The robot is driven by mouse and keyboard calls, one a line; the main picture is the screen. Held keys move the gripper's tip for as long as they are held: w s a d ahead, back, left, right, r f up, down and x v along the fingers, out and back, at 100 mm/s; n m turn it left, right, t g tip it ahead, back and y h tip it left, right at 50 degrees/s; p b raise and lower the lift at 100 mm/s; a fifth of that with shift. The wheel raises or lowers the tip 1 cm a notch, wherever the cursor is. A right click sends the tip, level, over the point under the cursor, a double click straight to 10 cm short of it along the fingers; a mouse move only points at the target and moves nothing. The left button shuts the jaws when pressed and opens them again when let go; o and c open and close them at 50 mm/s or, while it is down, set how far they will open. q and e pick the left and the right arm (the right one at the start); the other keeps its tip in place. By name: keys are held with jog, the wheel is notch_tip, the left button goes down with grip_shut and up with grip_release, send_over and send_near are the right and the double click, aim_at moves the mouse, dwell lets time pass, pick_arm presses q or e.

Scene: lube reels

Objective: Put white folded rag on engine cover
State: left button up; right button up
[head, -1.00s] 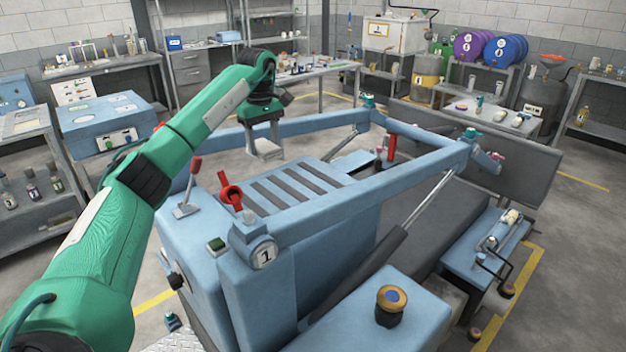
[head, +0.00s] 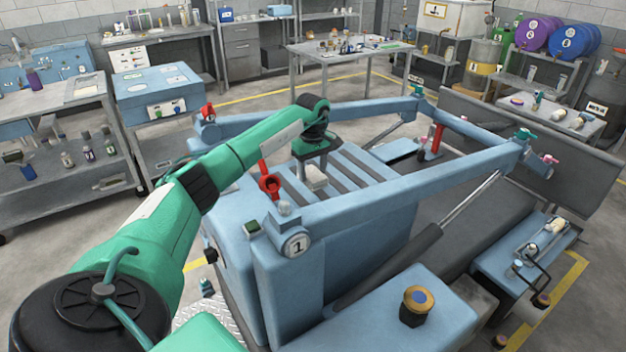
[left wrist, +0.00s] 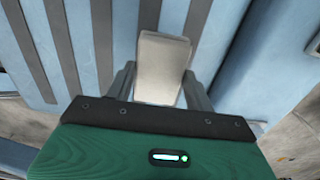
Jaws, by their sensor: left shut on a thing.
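The white folded rag (left wrist: 162,65) is held between the fingers of my left gripper (left wrist: 160,80) in the left wrist view. In the head view the rag (head: 316,178) shows as a small pale block under my left gripper (head: 316,168). The engine cover (head: 350,176) is the blue top with dark slots. The rag is over the near left part of this cover. I cannot tell whether it touches the surface. My right gripper is not in view.
A blue lift-arm frame (head: 370,195) runs around the cover. A red lever (head: 269,182) stands close to the left of my gripper, and a red post (head: 437,138) stands at the far side. The slotted surface right of the rag is clear.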

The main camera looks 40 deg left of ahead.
aim_at(313, 174)
pick_arm(q)
notch_tip(313, 174, down, 4)
jog(key=shift+f+p, duration=0.25)
jog(key=shift+p, duration=0.4)
jog(key=shift+f, duration=0.2)
jog(key=shift+f, duration=0.1)
jog(key=shift+f+b, duration=0.15)
jog(key=shift+b, duration=0.15)
jog(key=o, duration=0.9)
